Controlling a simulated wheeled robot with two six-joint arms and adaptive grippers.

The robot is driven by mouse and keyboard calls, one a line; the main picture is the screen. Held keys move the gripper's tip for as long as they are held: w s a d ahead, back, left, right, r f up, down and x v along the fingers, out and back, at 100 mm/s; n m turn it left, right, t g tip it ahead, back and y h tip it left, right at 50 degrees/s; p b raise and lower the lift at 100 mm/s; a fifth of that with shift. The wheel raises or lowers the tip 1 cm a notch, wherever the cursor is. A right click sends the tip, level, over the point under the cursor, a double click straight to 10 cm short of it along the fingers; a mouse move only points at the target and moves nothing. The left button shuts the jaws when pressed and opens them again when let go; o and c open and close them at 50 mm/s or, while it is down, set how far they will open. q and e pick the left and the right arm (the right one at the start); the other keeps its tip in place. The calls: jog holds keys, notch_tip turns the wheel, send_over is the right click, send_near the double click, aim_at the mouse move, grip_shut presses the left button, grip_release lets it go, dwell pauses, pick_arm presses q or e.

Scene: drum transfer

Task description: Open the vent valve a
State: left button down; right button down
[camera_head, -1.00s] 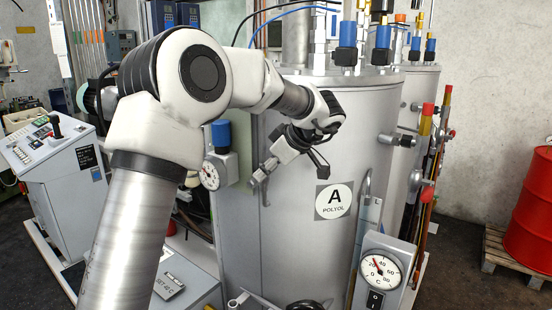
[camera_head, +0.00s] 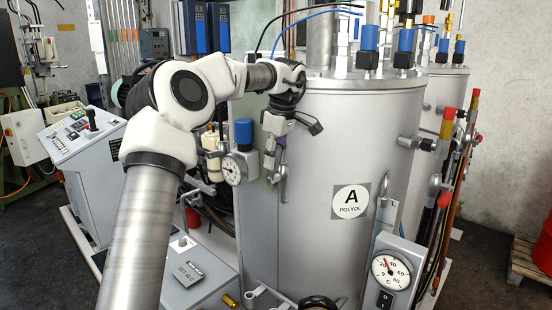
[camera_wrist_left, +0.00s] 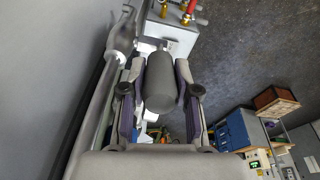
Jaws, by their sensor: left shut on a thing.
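Tank A (camera_head: 335,145) is a tall silver drum with an "A POLYOL" label. My left gripper (camera_head: 271,160) points down at the tank's left side, at a small metal fitting (camera_head: 282,178) that I take to be vent valve a. In the left wrist view my left gripper (camera_wrist_left: 160,72) has its two pads on both sides of a dark grey cylindrical grip (camera_wrist_left: 161,88) and is shut on it. The far end of this grip and its joint to the valve are partly hidden. My right gripper is not in view.
A round gauge with a blue cap (camera_head: 243,134) sits just left of the gripper. A temperature dial box (camera_head: 389,272) stands at the tank's front right. Blue-capped fittings (camera_head: 369,37) and hoses crowd the tank top. A control console (camera_head: 88,150) stands at left.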

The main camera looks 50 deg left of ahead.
pick_arm(q)
jog(key=shift+f, duration=0.2)
jog(key=c, duration=1.1)
grip_release()
jog(key=shift+c, duration=0.2)
jog(key=o, duration=0.3)
jog(key=shift+r, duration=0.1)
notch_tip(320, 180, up, 12)
jog(key=d, duration=0.2)
jog(key=shift+w+f, duration=0.2)
jog(key=shift+w, duration=0.05)
